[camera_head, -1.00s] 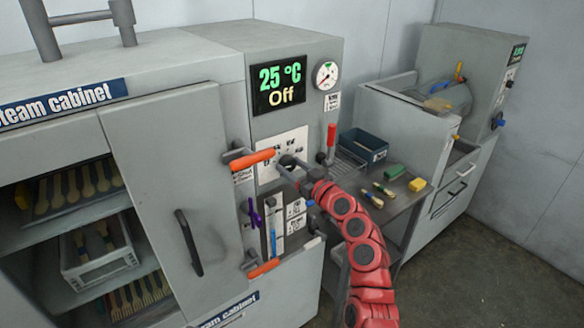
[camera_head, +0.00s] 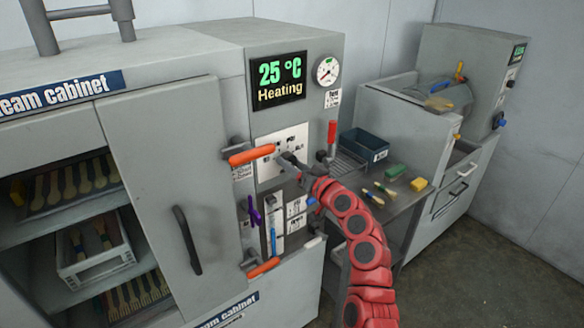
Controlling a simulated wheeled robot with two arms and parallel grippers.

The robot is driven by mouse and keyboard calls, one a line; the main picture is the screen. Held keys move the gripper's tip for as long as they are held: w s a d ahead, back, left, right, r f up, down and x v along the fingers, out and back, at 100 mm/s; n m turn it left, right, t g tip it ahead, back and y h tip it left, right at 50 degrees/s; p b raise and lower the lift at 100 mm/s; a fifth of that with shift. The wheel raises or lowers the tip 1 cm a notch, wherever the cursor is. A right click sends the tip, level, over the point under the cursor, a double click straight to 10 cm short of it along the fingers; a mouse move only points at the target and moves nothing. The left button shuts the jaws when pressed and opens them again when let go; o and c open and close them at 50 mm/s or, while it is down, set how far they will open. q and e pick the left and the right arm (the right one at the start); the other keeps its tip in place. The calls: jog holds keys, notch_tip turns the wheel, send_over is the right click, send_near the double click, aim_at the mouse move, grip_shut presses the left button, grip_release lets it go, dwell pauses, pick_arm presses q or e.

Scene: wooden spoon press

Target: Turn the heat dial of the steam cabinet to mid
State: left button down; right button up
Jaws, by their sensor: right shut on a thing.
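The steam cabinet (camera_head: 175,150) fills the left and middle of the view. Its display (camera_head: 278,82) reads 25 °C and "Heating". The heat dial sits on the white dial panel (camera_head: 284,140) below the display. My right gripper (camera_head: 289,159) is shut on the dial at that panel. The gripper and arm hide most of the dial, so its pointer setting cannot be read. My right arm (camera_head: 352,225) comes up from the lower right. My left gripper does not show.
Orange door handles (camera_head: 252,156) stick out just left of my gripper. A red lever (camera_head: 332,134) stands close on its right. A side table with a blue bin (camera_head: 363,145), sponges and brushes is to the right. A round gauge (camera_head: 327,71) is above.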

jog(key=m+p, duration=0.1)
jog(key=m, duration=0.5)
jog(key=shift+r, duration=0.1)
jog(key=m+p, duration=0.2)
jog(key=m, duration=0.3)
jog(key=shift+m, duration=0.3)
jog(key=shift+m+p, duration=0.65)
jog(key=shift+m, duration=0.65)
jog(key=o, duration=1.4)
jog(key=shift+c, duration=0.2)
jog(key=shift+s, duration=0.1)
